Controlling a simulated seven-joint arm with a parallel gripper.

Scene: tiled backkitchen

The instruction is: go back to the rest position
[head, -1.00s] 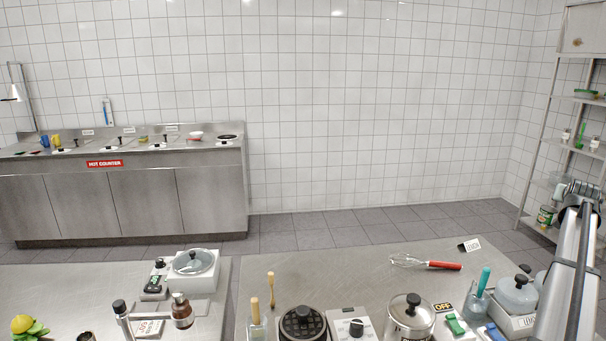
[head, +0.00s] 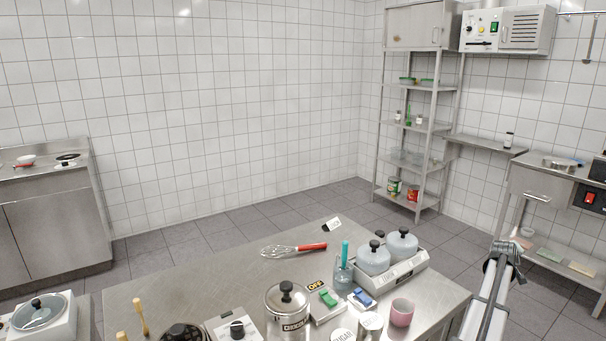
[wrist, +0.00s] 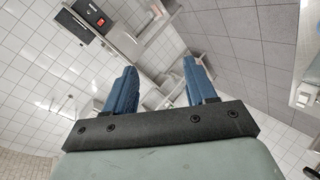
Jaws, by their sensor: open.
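My gripper shows in the wrist view (wrist: 160,88) with its two blue fingers spread apart and nothing between them. In the head view my arm rises at the lower right, beside the right end of the steel table (head: 440,290). The gripper's fingertips cannot be made out in the head view. The wrist view is tilted and looks past the fingers at white tiled walls and steel furniture some way off.
The table holds a whisk (head: 290,249), a lidded pot (head: 287,308), a rack with grey-lidded containers (head: 400,272) and a pink cup (head: 402,312). A shelf unit (head: 415,150) and a side counter (head: 545,185) stand behind. Grey floor (head: 350,200) lies clear between.

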